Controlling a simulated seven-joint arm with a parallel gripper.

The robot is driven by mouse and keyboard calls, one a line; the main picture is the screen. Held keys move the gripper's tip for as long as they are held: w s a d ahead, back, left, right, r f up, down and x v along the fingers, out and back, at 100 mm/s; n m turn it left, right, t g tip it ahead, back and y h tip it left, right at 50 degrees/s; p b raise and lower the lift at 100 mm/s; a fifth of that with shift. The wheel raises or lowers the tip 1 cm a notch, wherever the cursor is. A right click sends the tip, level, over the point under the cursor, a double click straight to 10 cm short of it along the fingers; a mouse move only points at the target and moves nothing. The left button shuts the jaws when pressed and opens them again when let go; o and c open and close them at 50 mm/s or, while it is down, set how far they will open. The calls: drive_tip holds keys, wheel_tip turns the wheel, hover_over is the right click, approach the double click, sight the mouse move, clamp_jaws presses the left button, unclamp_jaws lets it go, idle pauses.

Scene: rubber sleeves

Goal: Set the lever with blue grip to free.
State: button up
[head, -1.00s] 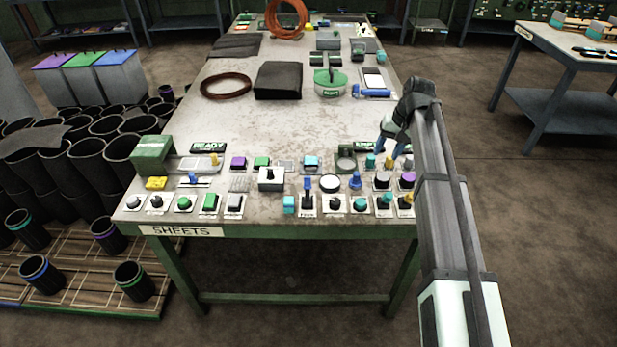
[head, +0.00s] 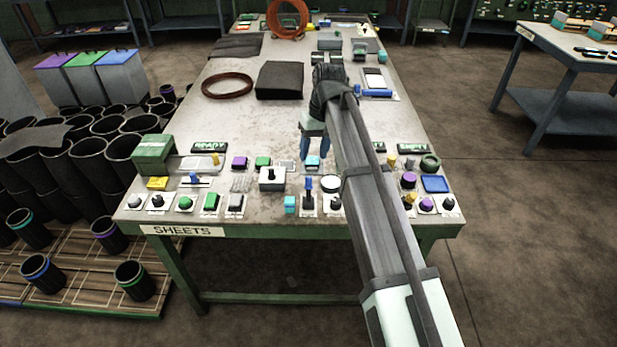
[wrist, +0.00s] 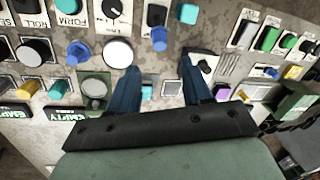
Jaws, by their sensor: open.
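The lever with the blue grip (head: 308,184) stands on a pale plate near the front edge of the table, its grip up and its dark shaft below. Its plate lettering is too small to read. In the wrist view the blue grip (wrist: 159,38) shows just beyond the fingertips, between them and apart from both. My gripper (head: 312,158) is open and empty above the panel, behind the lever as the head camera sees it. In the wrist view my gripper (wrist: 159,66) has its two blue fingers spread.
A grey box with a black knob (head: 270,177) stands left of the lever, a cyan block (head: 290,204) at its lower left and a white round button (head: 330,183) to its right. A blue-knobbed slider (head: 194,178) is farther left. My arm hides controls on the right.

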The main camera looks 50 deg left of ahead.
sight(309, 177)
drive_tip(key=f, duration=0.3)
drive_tip(key=s+f, duration=0.1)
drive_tip(key=f, duration=0.5)
drive_tip(key=shift+s+a+f, duration=0.2)
drive_tip(key=shift+a+f, duration=0.15)
drive_tip(key=shift+c, duration=0.3)
clamp_jaws()
